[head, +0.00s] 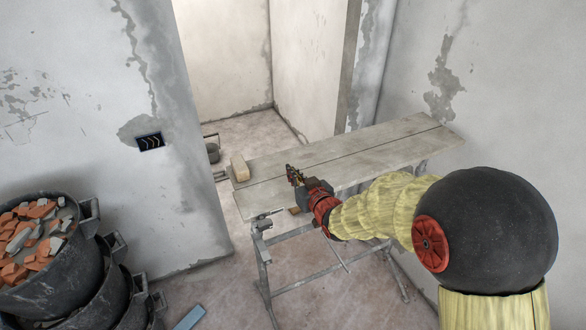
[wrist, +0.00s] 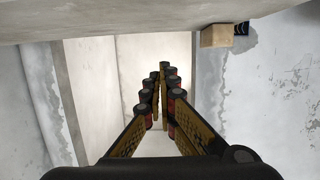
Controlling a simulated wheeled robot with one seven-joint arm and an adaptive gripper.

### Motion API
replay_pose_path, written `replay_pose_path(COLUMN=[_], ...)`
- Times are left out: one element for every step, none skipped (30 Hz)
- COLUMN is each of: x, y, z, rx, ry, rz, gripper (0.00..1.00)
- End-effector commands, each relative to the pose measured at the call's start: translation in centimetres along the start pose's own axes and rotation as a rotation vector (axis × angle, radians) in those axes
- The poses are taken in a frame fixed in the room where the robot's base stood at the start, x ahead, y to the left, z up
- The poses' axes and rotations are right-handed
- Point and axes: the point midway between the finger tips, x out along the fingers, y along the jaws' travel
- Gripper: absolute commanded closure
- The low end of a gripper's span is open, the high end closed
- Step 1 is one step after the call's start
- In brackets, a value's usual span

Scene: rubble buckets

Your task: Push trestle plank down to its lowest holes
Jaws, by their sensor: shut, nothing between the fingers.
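The grey trestle plank (head: 350,152) lies across a metal trestle frame (head: 263,255) in the middle of the head view. It looks roughly level. Its adjusting holes are too small to make out. My gripper (head: 291,170) is shut and empty, over the left part of the plank. Whether it touches the plank is unclear. In the wrist view my gripper's fingers (wrist: 159,80) are together, and the plank (wrist: 100,14) fills the top edge, so that picture seems upside down. My arm hides part of the plank's near edge and the frame beneath.
A beige block (head: 239,168) rests on the plank's left end; it also shows in the wrist view (wrist: 215,36). A small brown piece (head: 294,210) is at the near edge. Stacked dark buckets (head: 75,268) with rubble stand left.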

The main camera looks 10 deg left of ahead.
Motion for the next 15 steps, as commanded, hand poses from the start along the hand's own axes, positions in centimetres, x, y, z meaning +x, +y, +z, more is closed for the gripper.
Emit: replay_pose_path(x=[0.8, 1.2, 1.9, 2.4, 2.9, 3.5, 4.0, 4.5, 5.1, 5.6, 6.1, 6.7, 7.2, 7.6, 8.2], y=[0.0, 0.0, 0.0, 0.0, 0.0, 0.0, 0.0, 0.0, 0.0, 0.0, 0.0, 0.0, 0.0, 0.0, 0.0], z=[0.1, 0.1, 0.1, 0.1, 0.0, 0.1, 0.0, 0.0, 0.0, 0.0, 0.0, 0.0, 0.0, 0.0, 0.0], rx=[0.000, 0.000, 0.001, 0.001, 0.001, 0.001, 0.001, 0.001, 0.001, 0.001, 0.000, 0.000, 0.000, 0.000, 0.000], ry=[-0.002, -0.002, -0.003, -0.003, -0.002, -0.003, -0.002, -0.002, -0.001, -0.001, -0.001, -0.002, -0.002, -0.003, -0.002], rz=[-0.001, -0.001, 0.000, 0.000, 0.000, 0.000, 0.000, 0.000, 0.000, 0.000, 0.000, 0.000, 0.000, 0.000, 0.001], gripper=[1.00, 1.00, 1.00, 1.00, 1.00, 1.00, 1.00, 1.00, 1.00, 1.00, 1.00, 1.00, 1.00, 1.00, 1.00])
